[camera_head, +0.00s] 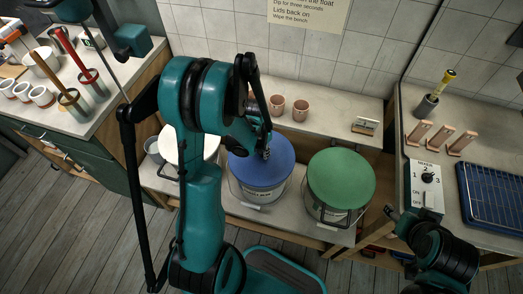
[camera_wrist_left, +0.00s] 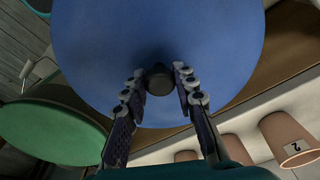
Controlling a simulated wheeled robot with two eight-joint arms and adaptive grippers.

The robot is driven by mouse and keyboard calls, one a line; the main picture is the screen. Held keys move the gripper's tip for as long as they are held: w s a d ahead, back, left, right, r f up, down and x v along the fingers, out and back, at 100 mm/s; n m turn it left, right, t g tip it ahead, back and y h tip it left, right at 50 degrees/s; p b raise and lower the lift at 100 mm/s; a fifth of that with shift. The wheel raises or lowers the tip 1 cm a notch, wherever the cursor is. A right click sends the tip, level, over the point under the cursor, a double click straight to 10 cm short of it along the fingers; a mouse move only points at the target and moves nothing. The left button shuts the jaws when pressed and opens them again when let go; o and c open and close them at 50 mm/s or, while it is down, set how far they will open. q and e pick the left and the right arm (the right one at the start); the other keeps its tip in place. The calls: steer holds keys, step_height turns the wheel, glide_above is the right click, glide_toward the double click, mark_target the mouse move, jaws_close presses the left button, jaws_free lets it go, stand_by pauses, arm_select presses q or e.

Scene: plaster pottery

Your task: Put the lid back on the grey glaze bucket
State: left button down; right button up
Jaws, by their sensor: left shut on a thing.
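A round blue lid (camera_head: 262,165) covers the top of the middle bucket (camera_head: 262,197); I cannot tell whether it rests on the rim or is just above it. My left gripper (camera_head: 267,152) is at the lid's top. In the left wrist view my left gripper (camera_wrist_left: 163,85) is shut on the dark knob (camera_wrist_left: 158,80) of the blue lid (camera_wrist_left: 110,45). To the left a bucket with a pale top (camera_head: 205,149) is partly hidden behind my left arm. The bucket labels are too small to read. My right gripper (camera_head: 393,212) is at the lower right, its jaws unclear.
A green-lidded bucket (camera_head: 340,178) stands right of the blue lid. Two pink cups (camera_head: 289,108) and a small block (camera_head: 365,126) are on the shelf behind. A control box (camera_head: 427,187) and a blue rack (camera_head: 492,193) are on the right counter. Tool pots crowd the left counter.

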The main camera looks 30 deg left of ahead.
arm_select(q)
steer(key=shift+f+b, duration=0.2)
steer(key=shift+b, duration=0.25)
stand_by(1.0)
steer(key=c, duration=0.6)
jaws_free()
steer(key=shift+c, duration=0.2)
steer(key=shift+r, duration=0.1)
steer(key=shift+r+p, duration=2.5)
steer(key=shift+r, duration=0.95)
jaws_close()
steer(key=shift+f, duration=0.2)
